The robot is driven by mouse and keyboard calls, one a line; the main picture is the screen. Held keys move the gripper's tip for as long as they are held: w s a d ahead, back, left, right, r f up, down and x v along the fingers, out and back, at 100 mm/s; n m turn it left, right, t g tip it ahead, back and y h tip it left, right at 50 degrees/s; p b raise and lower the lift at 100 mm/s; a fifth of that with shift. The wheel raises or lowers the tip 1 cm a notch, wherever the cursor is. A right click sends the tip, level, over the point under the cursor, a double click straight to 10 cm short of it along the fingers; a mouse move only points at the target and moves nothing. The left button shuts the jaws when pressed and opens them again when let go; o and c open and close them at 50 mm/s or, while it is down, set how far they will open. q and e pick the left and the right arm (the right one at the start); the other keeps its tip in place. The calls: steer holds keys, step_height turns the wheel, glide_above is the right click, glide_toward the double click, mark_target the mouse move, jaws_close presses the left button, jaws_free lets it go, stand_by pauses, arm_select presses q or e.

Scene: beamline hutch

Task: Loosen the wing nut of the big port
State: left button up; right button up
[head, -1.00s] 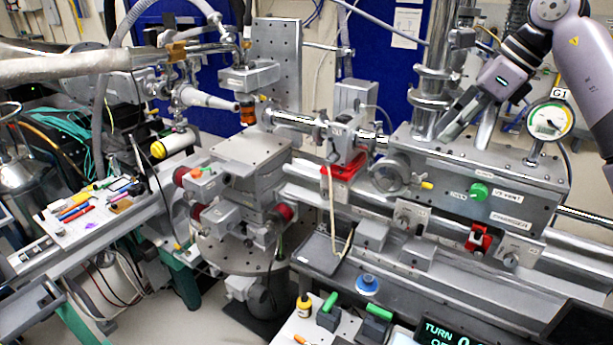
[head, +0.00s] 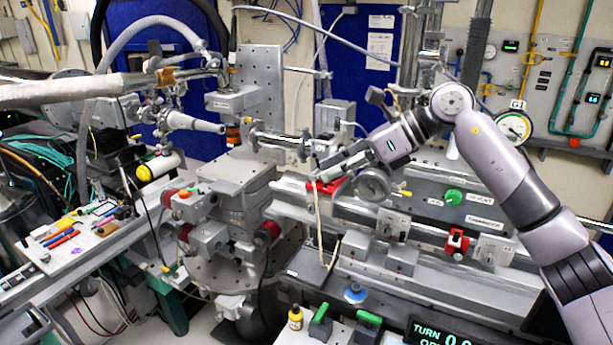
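The big port (head: 373,186) looks like the round grey metal flange on the left end of the long chamber. A small yellow piece (head: 403,191) sticks out at its right side; it may be the wing nut, but it is too small to be sure. My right gripper (head: 322,172) comes in from the right, in front of the chamber, its fingers pointing left and slightly down. The fingers look apart, with nothing visible between them. They appear up and left of the port, over a red bracket (head: 322,186). My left gripper is out of view.
A green knob (head: 453,196) and a red clamp (head: 457,241) are on the chamber front. A pressure gauge (head: 513,127) stands behind my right arm. A thin upright rod (head: 319,225) rises below the gripper. A tool tray (head: 85,245) lies at left.

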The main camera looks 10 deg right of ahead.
steer(key=shift+s+a+y, duration=0.25)
steer(key=shift+a+y, duration=0.45)
steer(key=shift+a, duration=0.65)
steer(key=shift+s+a+y, duration=0.2)
steer(key=shift+a+y, duration=0.5)
steer(key=shift+a, duration=0.6)
